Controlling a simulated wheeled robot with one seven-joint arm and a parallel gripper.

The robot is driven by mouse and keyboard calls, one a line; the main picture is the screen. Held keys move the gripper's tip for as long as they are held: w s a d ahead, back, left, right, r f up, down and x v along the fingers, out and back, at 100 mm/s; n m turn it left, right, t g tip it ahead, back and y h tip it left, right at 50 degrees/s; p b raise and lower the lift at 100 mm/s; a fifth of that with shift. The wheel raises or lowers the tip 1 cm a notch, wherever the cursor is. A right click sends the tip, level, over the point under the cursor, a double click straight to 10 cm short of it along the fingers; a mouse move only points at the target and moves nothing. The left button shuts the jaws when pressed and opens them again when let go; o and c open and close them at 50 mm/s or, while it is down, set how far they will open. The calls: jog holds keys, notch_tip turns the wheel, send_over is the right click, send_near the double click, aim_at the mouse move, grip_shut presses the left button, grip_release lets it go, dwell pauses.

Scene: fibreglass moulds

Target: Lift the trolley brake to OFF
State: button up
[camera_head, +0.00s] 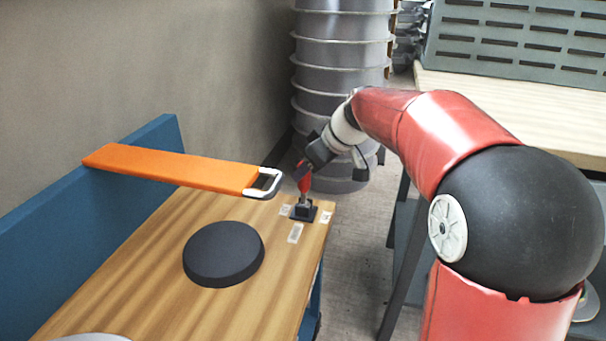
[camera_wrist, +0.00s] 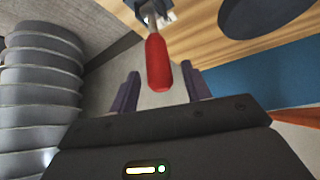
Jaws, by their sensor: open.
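The trolley brake is a lever with a red handle (camera_head: 304,182) on a small dark base (camera_head: 304,211) near the far right corner of the wooden trolley top (camera_head: 160,270). In the wrist view the red handle (camera_wrist: 158,64) points down between the two fingers of my gripper (camera_wrist: 160,88). My gripper (camera_head: 302,170) is at the handle's upper end. The fingers are open, with a gap on both sides of the handle. Pale labels (camera_head: 295,233) lie around the base; their text is too small to read.
An orange bar (camera_head: 175,168) with a metal loop reaches across the trolley close to the lever, on its left. A black disc (camera_head: 224,253) lies on the trolley top. A blue panel (camera_head: 90,195) runs along the left. A grey ribbed column (camera_head: 340,70) stands behind.

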jog(key=v, duration=0.3)
jog(key=shift+s+d+r, duration=0.15)
jog(key=shift+d+r, duration=0.05)
jog(key=shift+r, duration=0.15)
jog(key=s+d+f+m+h, duration=0.1)
jog(key=s+d+f+m, duration=0.1)
jog(key=s, duration=0.7)
jog(key=s+d+f+m+h, duration=0.2)
jog(key=s+d+f+m, duration=0.1)
jog(key=s, duration=0.7)
jog(key=s+d+f+m+h, duration=0.2)
jog(key=s+f+m, duration=0.1)
jog(key=s, duration=0.6)
jog(key=shift+s+d+m+t, duration=0.3)
jog(key=shift+s+m, duration=0.1)
jog(key=shift+m, duration=0.4)
jog(key=shift+r, duration=0.1)
jog(key=shift+c, duration=0.3)
